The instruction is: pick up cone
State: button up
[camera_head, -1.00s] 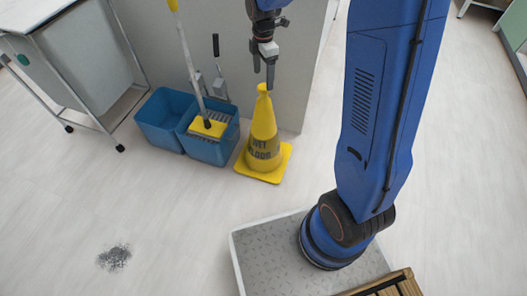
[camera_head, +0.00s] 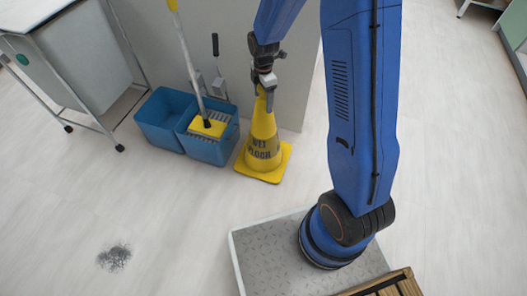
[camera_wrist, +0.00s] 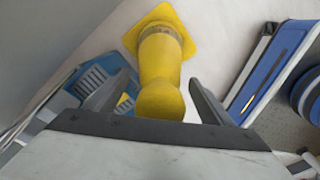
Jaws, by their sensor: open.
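The yellow cone (camera_head: 263,143) stands upright on its square base on the floor, with dark lettering on its side. My gripper (camera_head: 264,100) is at the cone's top in the head view, pointing down. In the wrist view the cone (camera_wrist: 160,75) lies between the two fingers of my gripper (camera_wrist: 160,98), which are open with a gap on either side of it. The cone's tip is partly hidden behind the gripper in the head view.
Blue mop buckets (camera_head: 211,150) stand just left of the cone, with a yellow mop (camera_head: 207,127) in them. A grey wall panel (camera_head: 300,75) is close behind. A wheeled cart (camera_head: 85,60) is at the left.

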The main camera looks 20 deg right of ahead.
jog(key=shift+f, duration=0.35)
jog(key=shift+c, duration=0.3)
jog(key=c, duration=1)
jog(key=shift+c, duration=0.2)
jog(key=shift+r, duration=0.15)
